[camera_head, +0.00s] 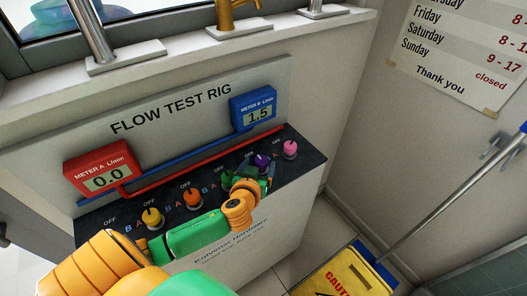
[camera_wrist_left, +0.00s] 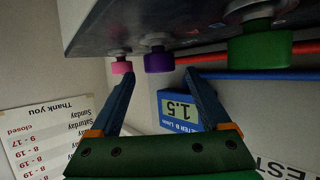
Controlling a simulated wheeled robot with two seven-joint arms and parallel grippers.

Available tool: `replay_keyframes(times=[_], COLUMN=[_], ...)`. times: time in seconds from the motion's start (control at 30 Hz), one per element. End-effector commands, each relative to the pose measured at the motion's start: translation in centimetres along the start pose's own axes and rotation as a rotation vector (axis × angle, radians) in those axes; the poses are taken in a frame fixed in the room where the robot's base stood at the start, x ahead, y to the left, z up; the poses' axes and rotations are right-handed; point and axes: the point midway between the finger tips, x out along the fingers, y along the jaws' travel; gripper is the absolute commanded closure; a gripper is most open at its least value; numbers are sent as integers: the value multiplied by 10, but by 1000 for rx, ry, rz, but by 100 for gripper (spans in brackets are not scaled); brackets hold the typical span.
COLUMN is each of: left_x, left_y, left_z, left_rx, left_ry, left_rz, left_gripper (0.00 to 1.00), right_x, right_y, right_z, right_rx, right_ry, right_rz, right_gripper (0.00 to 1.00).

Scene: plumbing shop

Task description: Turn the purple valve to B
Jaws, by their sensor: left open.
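The purple valve (camera_head: 262,160) is a small round knob on the dark top of the flow test rig, between the green valve (camera_head: 228,178) and the pink valve (camera_head: 290,148). Its pointer is too small to read. My left gripper (camera_head: 264,174) is at its near side, partly covering the labels there. In the left wrist view, the open left gripper (camera_wrist_left: 159,76) has its blue fingers spread on either side of the purple valve (camera_wrist_left: 158,63); I cannot tell whether they touch it. My right gripper is out of view.
Yellow (camera_head: 152,218) and orange (camera_head: 193,194) valves stand farther left. The red meter A (camera_head: 98,166) reads 0.0; the blue meter B (camera_head: 253,108) reads 1.5. Red and blue pipes run behind the valves. A yellow caution bucket (camera_head: 350,272) stands on the floor at right.

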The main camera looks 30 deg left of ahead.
Motion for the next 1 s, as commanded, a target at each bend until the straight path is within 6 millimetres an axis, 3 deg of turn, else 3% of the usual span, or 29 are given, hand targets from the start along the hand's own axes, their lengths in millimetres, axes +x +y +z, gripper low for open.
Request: replay_keyframes(times=[0.23,0.6,0.9,1.0], left_x=[38,47,47,47], left_y=[0,0,0,0], left_z=[0,0,0,0], left_rx=[2,1,1,2], left_ry=[1,-1,-1,-1], left_rz=[0,1,1,2], left_gripper=[19,19,100,100], right_x=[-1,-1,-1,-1], right_y=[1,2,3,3], right_z=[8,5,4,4], right_rx=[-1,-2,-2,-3], right_ry=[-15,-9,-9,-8], right_rz=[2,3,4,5], right_gripper=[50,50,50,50])
